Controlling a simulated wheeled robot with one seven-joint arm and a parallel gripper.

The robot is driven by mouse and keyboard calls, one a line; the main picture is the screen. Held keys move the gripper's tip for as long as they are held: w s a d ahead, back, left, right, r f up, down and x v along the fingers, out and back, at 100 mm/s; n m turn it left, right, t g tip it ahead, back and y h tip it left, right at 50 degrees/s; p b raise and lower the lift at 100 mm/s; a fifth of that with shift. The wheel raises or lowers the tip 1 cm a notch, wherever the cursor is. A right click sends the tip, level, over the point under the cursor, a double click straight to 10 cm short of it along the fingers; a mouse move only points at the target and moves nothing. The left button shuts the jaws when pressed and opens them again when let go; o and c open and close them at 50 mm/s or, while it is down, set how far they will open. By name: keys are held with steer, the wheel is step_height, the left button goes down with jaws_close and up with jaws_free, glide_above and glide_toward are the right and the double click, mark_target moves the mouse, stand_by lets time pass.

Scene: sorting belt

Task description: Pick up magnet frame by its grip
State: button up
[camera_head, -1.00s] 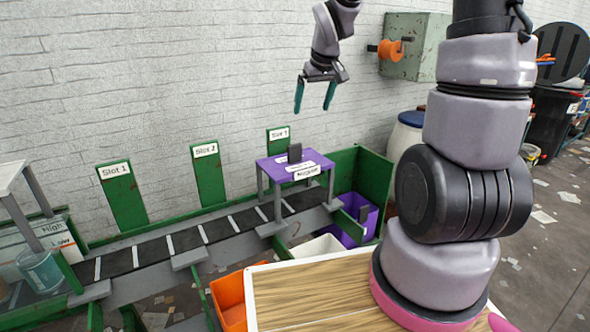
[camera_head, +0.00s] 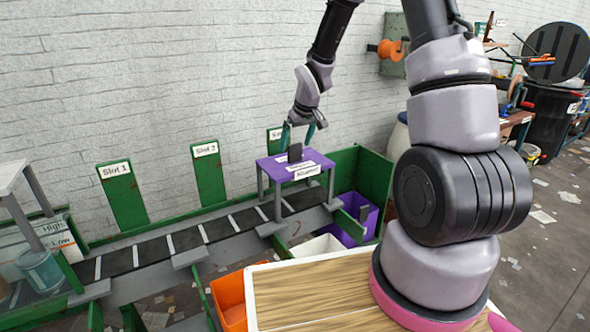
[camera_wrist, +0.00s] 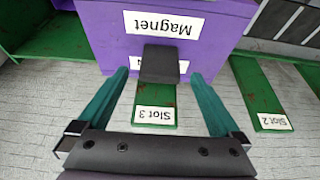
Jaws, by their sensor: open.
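The magnet frame is a purple table-like frame (camera_head: 310,159) standing over the belt, with white labels, one reading Magnet. Its dark grip (camera_head: 295,152) stands upright on the top. In the wrist view the purple frame (camera_wrist: 222,32) fills the upper middle, and the dark grip (camera_wrist: 160,64) shows between my fingers. My gripper (camera_head: 300,141) is open, pointing down just above the frame's top. In the wrist view, my gripper's teal fingers (camera_wrist: 157,85) lie on either side of the grip, with a gap on each side. Whether the fingertips reach down beside it is hard to tell.
The dark belt (camera_head: 150,250) with white stripes runs left under the frame. Green slot boards, Slot 1 (camera_head: 122,197) and Slot 2 (camera_head: 208,177), stand behind it. A purple bin (camera_head: 366,212), a white bin and an orange bin (camera_head: 232,300) sit in front and to the right.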

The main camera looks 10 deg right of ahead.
steer(key=shift+x, duration=1.05)
jaws_close()
steer(key=shift+r, duration=0.1)
